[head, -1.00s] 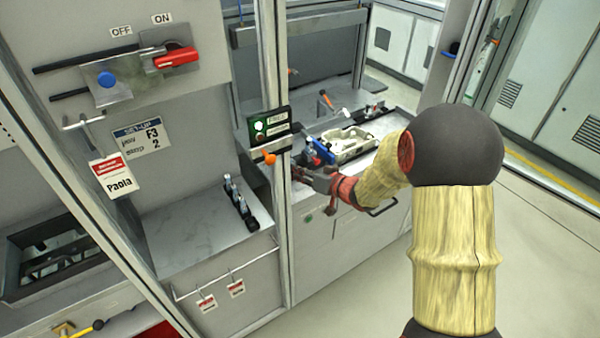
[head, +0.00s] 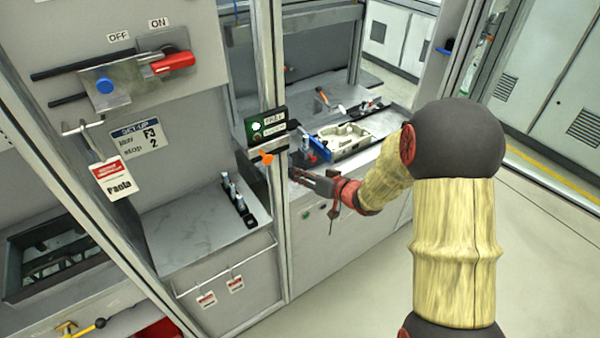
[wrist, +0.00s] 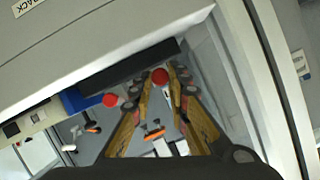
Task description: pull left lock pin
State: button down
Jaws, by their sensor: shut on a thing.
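My gripper (wrist: 160,82) has its two yellow-sided fingers on either side of a round red knob (wrist: 160,76) in the wrist view, and it is shut on this knob. A second red knob (wrist: 110,100) is apart from the fingers, to the left in that view. I take the knobs to be lock pin heads; I cannot tell which is the left one. In the head view my gripper (head: 296,174) reaches in past the frame post at the near end of the bench; the held knob is hidden there.
A blue part (head: 320,148) and a pale moulded tray (head: 345,140) are on the bench behind my gripper. An upright post (head: 272,200) with an orange knob (head: 266,158) stands just left of it. A grey panel (wrist: 100,35) is close in the wrist view.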

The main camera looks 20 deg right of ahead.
jog(key=c, duration=2)
grip_release()
jog(key=shift+s, duration=0.25)
jog(key=o, duration=0.3)
jog(key=shift+w, duration=0.1)
jog(key=shift+d, duration=0.1)
jog(key=v, duration=1.2)
jog(key=shift+f, duration=0.1)
